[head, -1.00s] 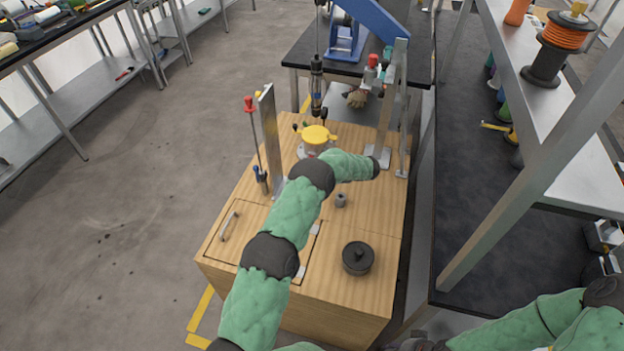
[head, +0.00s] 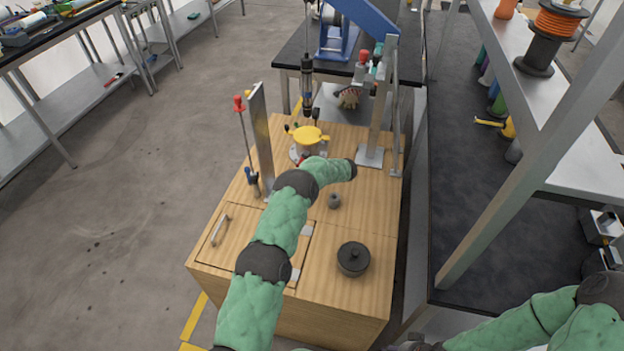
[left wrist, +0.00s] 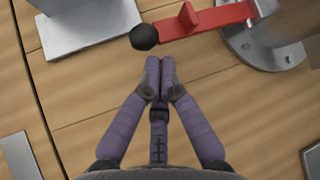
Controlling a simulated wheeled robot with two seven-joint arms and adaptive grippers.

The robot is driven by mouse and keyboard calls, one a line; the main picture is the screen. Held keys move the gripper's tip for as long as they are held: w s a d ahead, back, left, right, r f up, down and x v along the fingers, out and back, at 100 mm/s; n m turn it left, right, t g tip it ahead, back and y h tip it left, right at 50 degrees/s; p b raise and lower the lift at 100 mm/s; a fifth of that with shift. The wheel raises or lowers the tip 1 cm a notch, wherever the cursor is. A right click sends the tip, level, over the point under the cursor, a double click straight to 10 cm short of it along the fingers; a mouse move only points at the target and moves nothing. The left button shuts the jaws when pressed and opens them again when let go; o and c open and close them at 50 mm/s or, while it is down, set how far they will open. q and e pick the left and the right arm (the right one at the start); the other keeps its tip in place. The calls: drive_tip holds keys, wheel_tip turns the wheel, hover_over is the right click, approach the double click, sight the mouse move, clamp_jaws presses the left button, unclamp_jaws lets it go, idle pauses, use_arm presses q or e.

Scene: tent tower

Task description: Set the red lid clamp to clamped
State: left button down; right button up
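The red lid clamp (left wrist: 215,20) is a flat red bar with an upright tab and a black ball knob (left wrist: 144,37) at its left end in the left wrist view. It lies beside a round grey metal base (left wrist: 265,45). My left gripper (left wrist: 160,68) has its two purple fingers together and empty, pointing at the bar, with the tips a little below the knob in the picture. In the head view the yellow-lidded vessel (head: 306,136) stands on the wooden cabinet (head: 365,215). My left forearm hides the left gripper there. My right gripper cannot be made out.
A metal upright (head: 262,140) and a red-knobbed rod (head: 243,140) stand left of the vessel. A metal post with a foot plate (head: 370,156) stands right.

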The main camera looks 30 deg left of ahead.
use_arm(q)
drive_tip(key=shift+b+x, duration=0.35)
drive_tip(key=shift+x, duration=1)
use_arm(e)
drive_tip(key=shift+f, duration=0.5)
use_arm(q)
drive_tip(key=shift+r, duration=0.2)
